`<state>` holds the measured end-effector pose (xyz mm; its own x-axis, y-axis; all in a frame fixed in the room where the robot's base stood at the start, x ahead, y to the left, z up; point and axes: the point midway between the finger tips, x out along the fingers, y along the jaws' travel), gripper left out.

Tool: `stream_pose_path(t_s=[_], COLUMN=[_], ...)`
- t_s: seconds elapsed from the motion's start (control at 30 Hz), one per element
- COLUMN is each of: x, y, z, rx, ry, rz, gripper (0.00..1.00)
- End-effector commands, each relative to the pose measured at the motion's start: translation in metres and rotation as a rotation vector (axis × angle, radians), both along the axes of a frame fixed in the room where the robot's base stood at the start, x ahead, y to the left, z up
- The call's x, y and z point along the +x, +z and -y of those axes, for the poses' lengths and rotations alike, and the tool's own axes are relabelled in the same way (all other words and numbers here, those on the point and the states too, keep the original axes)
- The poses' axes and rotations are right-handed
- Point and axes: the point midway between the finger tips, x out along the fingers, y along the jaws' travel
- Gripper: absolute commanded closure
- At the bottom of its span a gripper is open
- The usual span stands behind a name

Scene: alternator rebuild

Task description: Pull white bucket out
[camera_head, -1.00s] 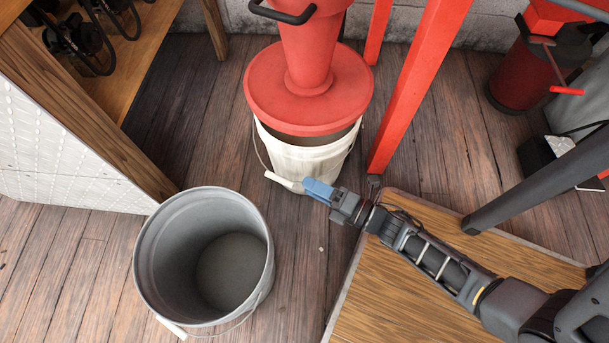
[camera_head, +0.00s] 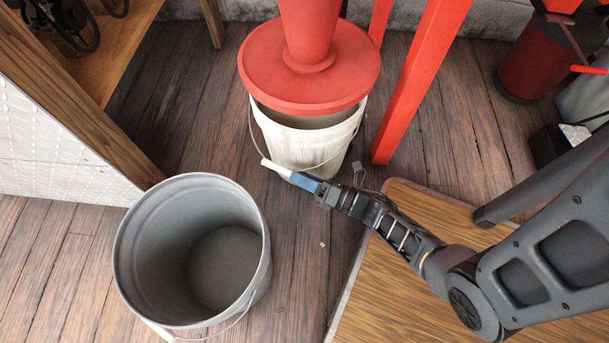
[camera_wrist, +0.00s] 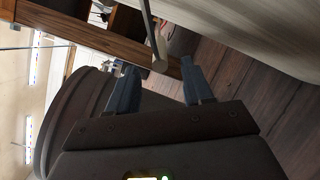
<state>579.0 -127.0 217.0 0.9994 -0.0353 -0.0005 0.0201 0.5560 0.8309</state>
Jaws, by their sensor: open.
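The white bucket (camera_head: 307,148) stands on the floor under a red disc-shaped lid or funnel base. Its wire handle hangs down the front, with a white grip (camera_head: 277,168) at lower left. My gripper (camera_head: 294,178) is right at that grip, low in front of the bucket. In the wrist view the two blue-grey fingers of my gripper (camera_wrist: 160,66) are apart. The end of a pale rod, likely the handle grip (camera_wrist: 155,42), shows between or just beyond the fingertips; contact cannot be told. The bucket's pale wall (camera_wrist: 268,28) fills the upper right there.
A grey metal bucket (camera_head: 134,262) stands front left. A red post (camera_head: 420,85) rises right of the white bucket. A wooden board (camera_head: 400,300) lies at lower right under my arm. Floor between the buckets is narrow but clear.

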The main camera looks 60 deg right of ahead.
Motion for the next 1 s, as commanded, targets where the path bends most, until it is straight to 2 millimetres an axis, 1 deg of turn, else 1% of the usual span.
stream_pose_path(t_s=[0.17,0.4,0.6,0.77,1.0], x=[0.014,0.050,0.071,0.077,0.078], y=[0.000,0.000,0.000,0.000,0.000], z=[0.001,0.002,0.003,0.003,0.003], rx=[0.000,0.000,0.001,0.001,0.001], ry=[0.000,0.001,-0.002,0.000,-0.001], rz=[0.002,0.003,0.001,0.001,0.001], gripper=[0.49,0.49,0.49,0.49,0.49])
